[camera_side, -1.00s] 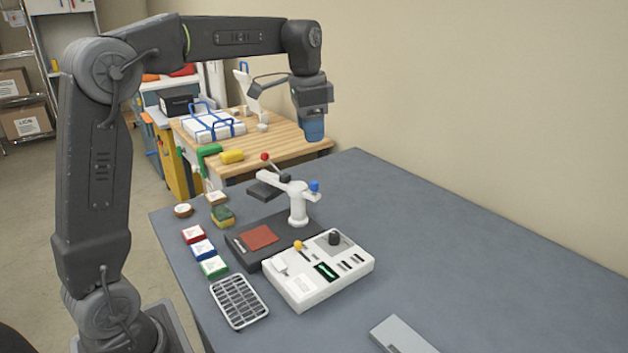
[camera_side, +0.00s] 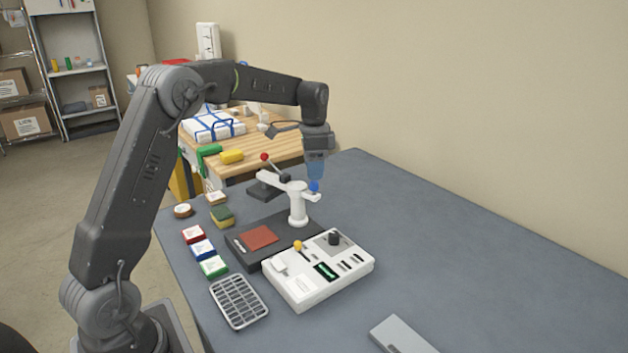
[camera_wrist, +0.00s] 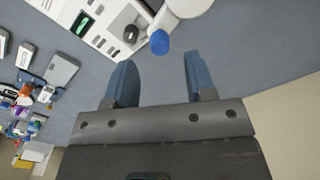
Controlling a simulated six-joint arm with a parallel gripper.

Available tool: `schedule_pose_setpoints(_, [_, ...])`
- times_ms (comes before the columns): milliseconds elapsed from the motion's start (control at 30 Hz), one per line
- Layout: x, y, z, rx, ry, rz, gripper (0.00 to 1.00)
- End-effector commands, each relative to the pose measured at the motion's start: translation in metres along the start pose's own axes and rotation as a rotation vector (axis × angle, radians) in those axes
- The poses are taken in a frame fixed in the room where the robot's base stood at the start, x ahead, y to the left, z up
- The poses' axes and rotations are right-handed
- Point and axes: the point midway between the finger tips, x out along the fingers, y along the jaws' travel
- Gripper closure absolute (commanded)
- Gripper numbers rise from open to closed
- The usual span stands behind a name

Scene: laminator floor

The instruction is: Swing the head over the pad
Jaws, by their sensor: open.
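The white swing head (camera_side: 283,181) sits on a white post over a dark base (camera_side: 234,241). It has a dark plate (camera_side: 264,192) at its left end, a red-tipped lever (camera_side: 264,157) and a blue knob (camera_side: 314,186) at its right end. The red-brown pad (camera_side: 260,237) lies on the base, with the head's plate behind it rather than above it. My gripper (camera_side: 315,178) is just above the blue knob. In the wrist view my gripper (camera_wrist: 158,75) has its blue fingers apart and empty, with the blue knob (camera_wrist: 159,42) just beyond the fingertips.
A white control box (camera_side: 318,270) with a black knob stands in front of the base. Red, blue and green blocks (camera_side: 203,250), a sponge (camera_side: 222,217) and a grey grid tray (camera_side: 239,301) lie to the left. The table (camera_side: 450,255) is clear at right.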

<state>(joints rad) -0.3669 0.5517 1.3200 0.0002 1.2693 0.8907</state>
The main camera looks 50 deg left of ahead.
Motion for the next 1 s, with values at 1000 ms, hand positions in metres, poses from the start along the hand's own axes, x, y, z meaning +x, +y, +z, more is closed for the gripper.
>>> schedule_pose_setpoints(1000, [0.039, 0.000, 0.000, -0.001, 0.000, 0.000, 0.85])
